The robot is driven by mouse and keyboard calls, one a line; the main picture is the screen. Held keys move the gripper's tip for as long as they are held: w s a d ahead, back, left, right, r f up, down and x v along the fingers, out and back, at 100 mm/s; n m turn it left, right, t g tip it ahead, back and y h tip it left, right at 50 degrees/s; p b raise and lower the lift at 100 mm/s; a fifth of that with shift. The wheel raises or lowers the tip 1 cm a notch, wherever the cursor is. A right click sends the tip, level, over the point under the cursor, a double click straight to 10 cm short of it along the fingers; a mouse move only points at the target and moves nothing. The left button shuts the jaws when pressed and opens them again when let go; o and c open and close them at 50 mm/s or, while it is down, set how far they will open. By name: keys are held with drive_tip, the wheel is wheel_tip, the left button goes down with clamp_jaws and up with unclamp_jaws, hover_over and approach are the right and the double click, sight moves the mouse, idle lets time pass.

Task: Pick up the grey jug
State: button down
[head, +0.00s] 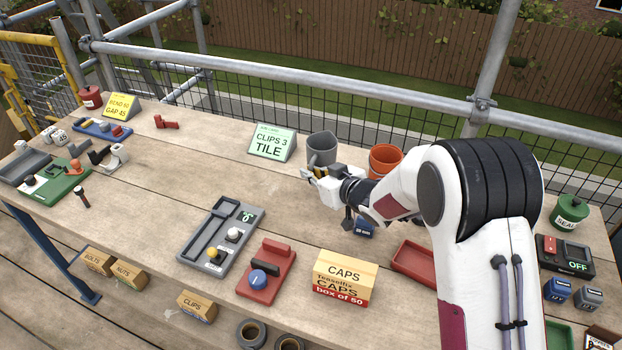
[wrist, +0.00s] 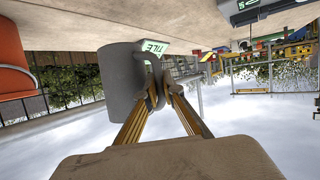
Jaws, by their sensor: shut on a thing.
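The grey jug (head: 322,148) stands upright at the back of the plank table, right of the green "CLIPS 3 TILE" sign. My gripper (head: 308,173) is at the jug's near side and shut on its handle. In the wrist view the jug (wrist: 122,82) appears upside down, with the fingertips (wrist: 160,95) closed around its handle. I cannot tell whether the jug's base is off the table.
An orange bucket (head: 385,158) stands close to the right of the jug, behind my arm. The clips sign (head: 272,142) stands to the left. A grey tray device (head: 222,240), a red block (head: 266,270) and a caps box (head: 345,280) lie nearer the front. A scaffold rail runs behind.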

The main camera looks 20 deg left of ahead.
sight(311, 164)
drive_tip(key=shift+r, duration=1.9)
